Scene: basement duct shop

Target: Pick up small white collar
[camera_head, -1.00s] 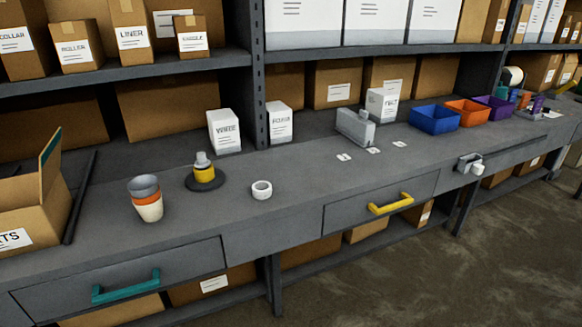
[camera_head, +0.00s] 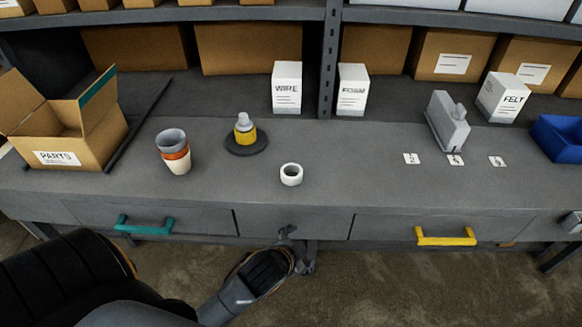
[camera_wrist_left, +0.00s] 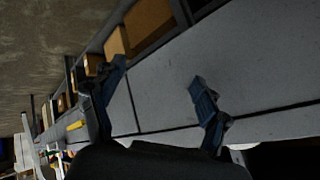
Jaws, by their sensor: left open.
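The small white collar (camera_head: 291,174) is a short white ring with a grey hollow. It sits on the grey bench top near its front edge, in the middle of the head view. My left gripper (camera_head: 298,250) is below and in front of the bench edge, under the collar in the picture and apart from it. In the left wrist view my left gripper (camera_wrist_left: 158,95) has its two fingers spread wide with nothing between them, facing the grey bench front. I cannot make out the collar for certain in the wrist view. My right gripper is in neither view.
A black disc (camera_head: 246,147) with a yellow and grey bottle stands left of the collar. Stacked cups (camera_head: 174,152) and an open PARTS box (camera_head: 62,135) are farther left. Bench around the collar is clear.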

